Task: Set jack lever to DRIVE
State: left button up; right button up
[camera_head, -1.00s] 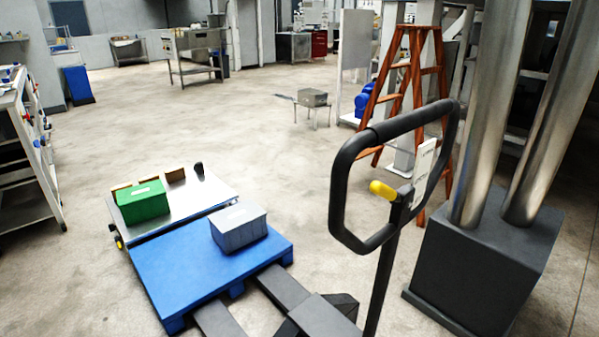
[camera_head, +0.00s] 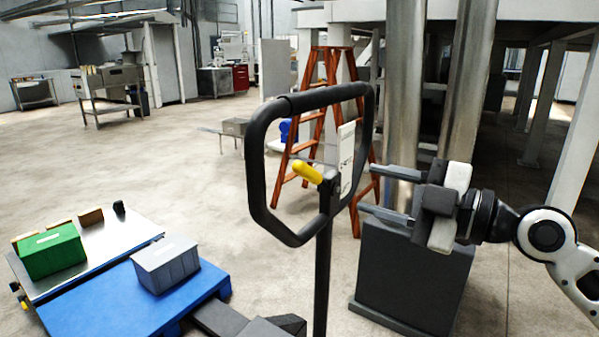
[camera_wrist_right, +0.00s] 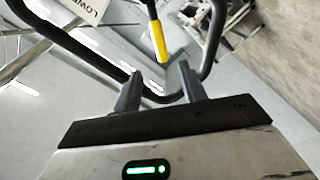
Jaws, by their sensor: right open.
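The jack lever (camera_head: 307,172) is a small yellow-tipped lever at the top of the pallet jack's stem, inside the black loop handle (camera_head: 257,165). A white label card (camera_head: 345,158) stands beside it. My right gripper (camera_head: 368,190) is open and empty, to the right of the handle, with its fingers pointing left toward it. In the right wrist view the yellow lever (camera_wrist_right: 159,42) lies ahead of the open fingers (camera_wrist_right: 157,85), and part of the handle loop passes close to the fingertips. I cannot tell whether they touch it. My left gripper is not in view.
A blue pallet (camera_head: 120,302) carries a grey box (camera_head: 165,264) at the lower left. A green box (camera_head: 52,250) sits on a metal-topped cart beside it. A dark pedestal (camera_head: 415,275) with steel columns stands behind my right gripper. An orange ladder (camera_head: 312,115) stands behind the handle.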

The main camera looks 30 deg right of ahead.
aim_at(313, 171)
jog(key=p+x, duration=0.5)
jog(key=x, duration=0.7)
jog(key=shift+w+d+r+p, duration=0.1)
jog(key=shift+w+r+p, duration=0.05)
jog(key=shift+p, duration=0.15)
jog(key=shift+x, duration=0.9)
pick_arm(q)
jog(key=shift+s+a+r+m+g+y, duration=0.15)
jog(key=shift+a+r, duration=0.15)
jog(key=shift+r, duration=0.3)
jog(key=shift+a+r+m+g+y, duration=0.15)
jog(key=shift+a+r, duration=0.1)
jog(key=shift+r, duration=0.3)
pick_arm(e)
jog(key=shift+w+f, duration=0.1)
jog(key=shift+f, duration=0.1)
